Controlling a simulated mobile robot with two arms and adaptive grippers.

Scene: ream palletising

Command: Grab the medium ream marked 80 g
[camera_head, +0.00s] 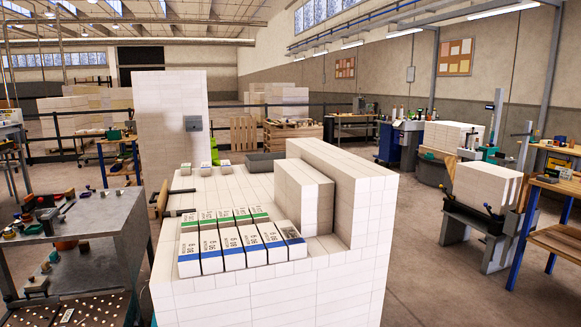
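Several white reams lie in two rows on the near part of a large white block-built stack (230,290). The front row has blue-banded reams (231,249); its rightmost ream (292,240) has a darker label. The row behind has green-banded reams (225,216). Three small packs (210,167) sit farther back on the stack. Neither of my grippers is in view.
Taller white blocks (345,185) stand right of the reams, and a white column (170,115) rises behind. A dark grey tray (264,161) lies at the back. A cluttered metal bench (115,215) stands left.

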